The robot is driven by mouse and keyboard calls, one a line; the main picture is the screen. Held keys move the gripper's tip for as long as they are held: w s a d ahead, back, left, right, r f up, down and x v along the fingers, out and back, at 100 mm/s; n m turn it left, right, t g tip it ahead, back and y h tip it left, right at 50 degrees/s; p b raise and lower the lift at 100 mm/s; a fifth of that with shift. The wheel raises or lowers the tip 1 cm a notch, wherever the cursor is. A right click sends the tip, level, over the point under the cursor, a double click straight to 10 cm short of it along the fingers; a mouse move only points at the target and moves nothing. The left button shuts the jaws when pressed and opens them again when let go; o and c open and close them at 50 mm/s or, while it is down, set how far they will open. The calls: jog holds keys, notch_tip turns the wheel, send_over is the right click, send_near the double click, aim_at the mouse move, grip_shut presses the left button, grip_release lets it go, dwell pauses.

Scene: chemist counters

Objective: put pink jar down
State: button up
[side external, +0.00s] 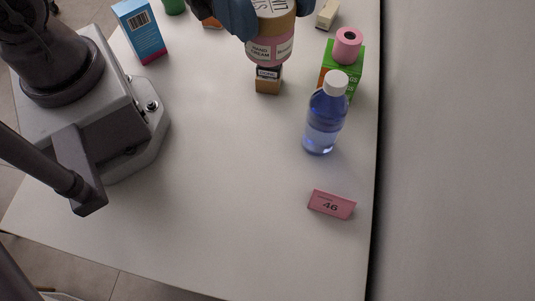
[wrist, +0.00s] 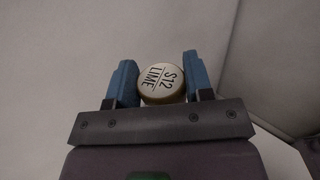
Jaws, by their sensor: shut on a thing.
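In the wrist view the jar's lid (wrist: 161,84), marked "S12 LIME", sits between the two blue fingers of my gripper (wrist: 160,76). The jar's base overlaps a small tan box (side external: 268,84) with a dark label in the side view; I cannot tell whether they touch.
On the white table (side external: 220,190), a blue bottle (side external: 325,118) with a white cap stands right of the jar. Behind it are a green box (side external: 354,66) and a pink roll (side external: 347,46). A pink card (side external: 331,204) lies nearer; a blue box (side external: 140,32) stands left. The middle is clear.

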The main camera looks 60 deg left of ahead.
notch_tip(320, 180, down, 30)
jog(key=shift+r, duration=0.25)
dwell(0.5)
jog(key=shift+f, duration=0.1)
jog(key=o, duration=1)
jog(key=shift+c, duration=0.2)
